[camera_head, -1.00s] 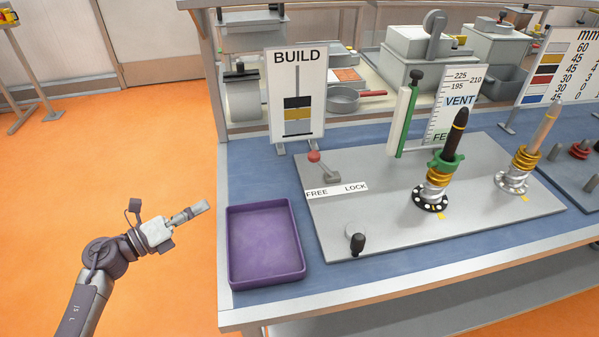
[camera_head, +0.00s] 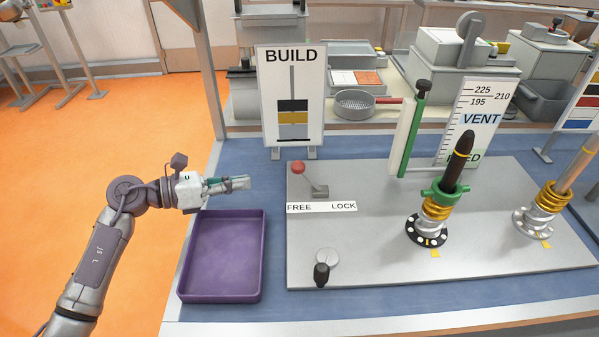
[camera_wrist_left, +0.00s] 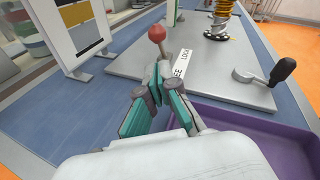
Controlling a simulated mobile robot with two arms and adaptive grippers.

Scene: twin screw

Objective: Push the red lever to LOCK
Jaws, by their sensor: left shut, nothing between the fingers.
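The red lever (camera_head: 298,168) has a round red knob on a short shaft and grey base, and it leans to the left, over the FREE end of the FREE/LOCK label (camera_head: 321,207). In the left wrist view the red knob (camera_wrist_left: 157,33) shows just beyond my fingertips. My left gripper (camera_head: 245,183) is shut and empty, to the left of the lever and above the back of the purple tray. It is apart from the lever in the head view. In the left wrist view its fingers (camera_wrist_left: 158,80) point toward the lever. My right gripper is not in view.
A purple tray (camera_head: 182,291) stands at the panel's left. The grey panel (camera_head: 370,250) carries a black-handled crank (camera_head: 322,273), a green-and-white column (camera_head: 412,130) and two spring posts. A BUILD sign (camera_head: 290,95) stands behind the lever. Blue bench surface is free between tray and panel.

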